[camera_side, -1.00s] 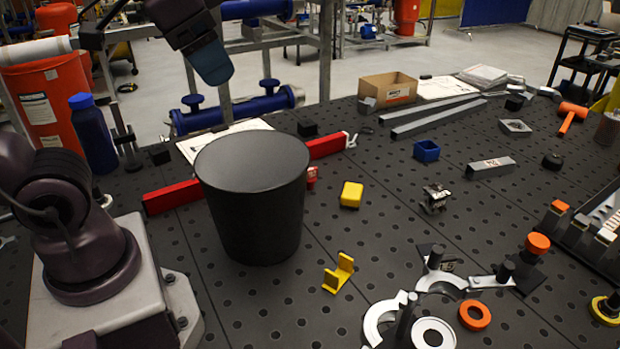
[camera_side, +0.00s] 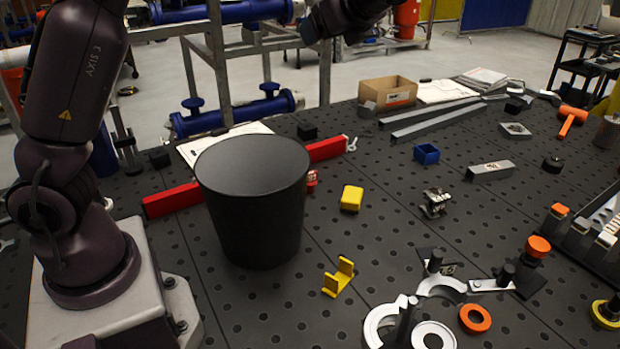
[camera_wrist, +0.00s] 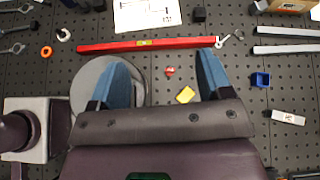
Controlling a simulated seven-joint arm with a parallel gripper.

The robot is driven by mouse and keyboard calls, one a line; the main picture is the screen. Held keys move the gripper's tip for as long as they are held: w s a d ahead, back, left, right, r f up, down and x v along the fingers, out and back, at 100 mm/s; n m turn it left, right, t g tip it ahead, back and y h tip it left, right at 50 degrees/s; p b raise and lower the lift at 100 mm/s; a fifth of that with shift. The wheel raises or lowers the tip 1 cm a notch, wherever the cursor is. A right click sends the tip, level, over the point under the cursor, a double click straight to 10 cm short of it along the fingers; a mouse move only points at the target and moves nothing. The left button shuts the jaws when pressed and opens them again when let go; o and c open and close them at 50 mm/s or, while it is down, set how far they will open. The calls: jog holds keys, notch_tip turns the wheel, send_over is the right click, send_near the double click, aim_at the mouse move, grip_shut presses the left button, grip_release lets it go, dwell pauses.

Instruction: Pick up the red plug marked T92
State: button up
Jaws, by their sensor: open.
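A small red plug (camera_side: 312,178) with a pale mark stands on the black perforated table, just right of the black bin and partly hidden behind it. The mark is too small to read. In the wrist view the red plug (camera_wrist: 170,71) shows between my fingers, far below them. My gripper (camera_wrist: 162,58) is open and empty, with two blue fingertips spread wide. In the side view only part of my arm's end shows at the top edge, high above the table.
The tall black bin (camera_side: 252,200) stands close left of the plug; its top (camera_wrist: 87,84) lies partly behind my left finger. A long red bar (camera_side: 172,199) runs behind. A yellow block (camera_side: 351,197) and yellow bracket (camera_side: 339,277) lie to the right and front. A blue box (camera_side: 426,153) stands farther right.

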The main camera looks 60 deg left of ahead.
jog(key=w+m+y, duration=0.1)
jog(key=w+m, duration=0.1)
send_near(311, 180)
jog(key=shift+s+d+r+y, duration=0.1)
jog(key=shift+d+r+y, duration=0.05)
jog(key=shift+d, duration=0.25)
jog(key=shift+s+d+r+y, duration=0.1)
jog(key=shift+d+r+y, duration=0.05)
jog(key=shift+d, duration=0.25)
jog(key=shift+a+f, duration=0.25)
jog(key=shift+f, duration=0.05)
jog(key=x, duration=0.6)
jog(key=shift+a+f, duration=0.15)
jog(key=shift+a, duration=0.15)
jog(key=shift+w+x, duration=0.1)
jog(key=shift+x, duration=1.3)
jog(key=shift+w+x, duration=0.15)
jog(key=shift+x, duration=1.2)
jog(key=c, duration=1)
